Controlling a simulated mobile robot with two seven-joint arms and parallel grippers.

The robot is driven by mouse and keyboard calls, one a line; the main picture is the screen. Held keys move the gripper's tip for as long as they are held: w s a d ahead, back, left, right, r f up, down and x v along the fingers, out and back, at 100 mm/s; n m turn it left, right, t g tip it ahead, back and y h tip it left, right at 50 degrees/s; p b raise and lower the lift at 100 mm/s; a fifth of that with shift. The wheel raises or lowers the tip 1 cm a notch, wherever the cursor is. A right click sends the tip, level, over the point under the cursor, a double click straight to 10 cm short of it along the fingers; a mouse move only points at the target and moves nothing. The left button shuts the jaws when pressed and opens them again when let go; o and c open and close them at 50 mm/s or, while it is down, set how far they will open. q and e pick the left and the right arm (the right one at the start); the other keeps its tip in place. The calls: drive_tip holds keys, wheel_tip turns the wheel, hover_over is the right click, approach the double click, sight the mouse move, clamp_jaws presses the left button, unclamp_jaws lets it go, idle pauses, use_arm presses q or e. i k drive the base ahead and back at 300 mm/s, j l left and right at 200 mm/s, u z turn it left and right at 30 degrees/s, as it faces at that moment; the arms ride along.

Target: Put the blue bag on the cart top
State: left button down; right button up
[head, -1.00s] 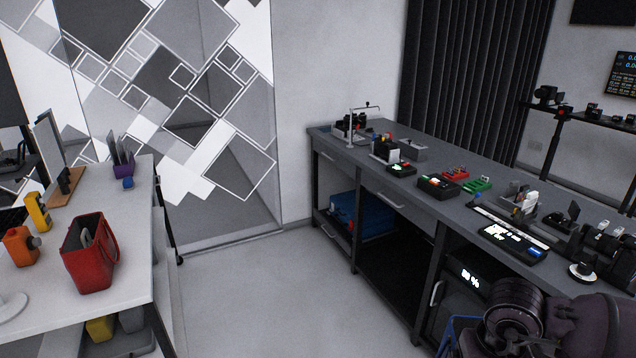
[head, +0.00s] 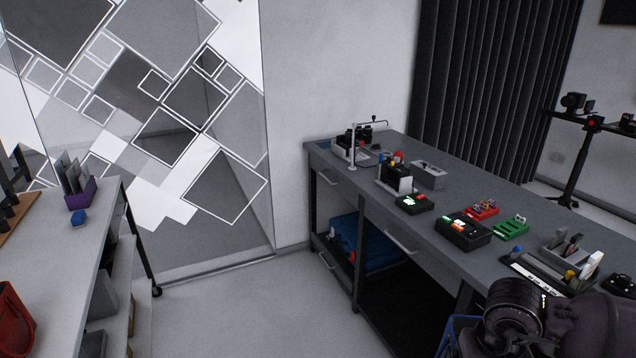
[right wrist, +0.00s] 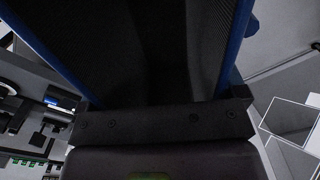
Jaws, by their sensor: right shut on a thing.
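The blue bag (right wrist: 234,45) fills the upper middle of the right wrist view, with dark mesh sides and blue edges. My right gripper (right wrist: 165,122) is shut on it. In the head view only a blue strip of the bag (head: 461,330) shows at the bottom, beside my dark right arm; that arm hides the rest. The cart top (head: 65,262) is the light grey surface at the left, and a caster shows under the cart. The held bag is far to the right of it, apart from it. My left gripper is not in view.
On the cart top are a red bag (head: 14,322), cut off at the left edge, a purple holder (head: 80,194) and a small blue block (head: 79,218). A dark workbench (head: 345,180) with several devices stands at the right. Open floor (head: 225,318) lies between.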

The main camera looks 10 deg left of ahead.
sight(46, 272)
drive_tip(key=i+l+u, duration=0.15)
drive_tip(key=i+u, duration=0.3)
drive_tip(key=i, duration=0.55)
drive_tip(key=i+u, duration=0.3)
drive_tip(key=i, duration=0.7)
drive_tip(key=i+l+u, duration=0.25)
drive_tip(key=i, duration=0.75)
drive_tip(key=j+u, duration=0.1)
drive_tip(key=u, duration=3.5)
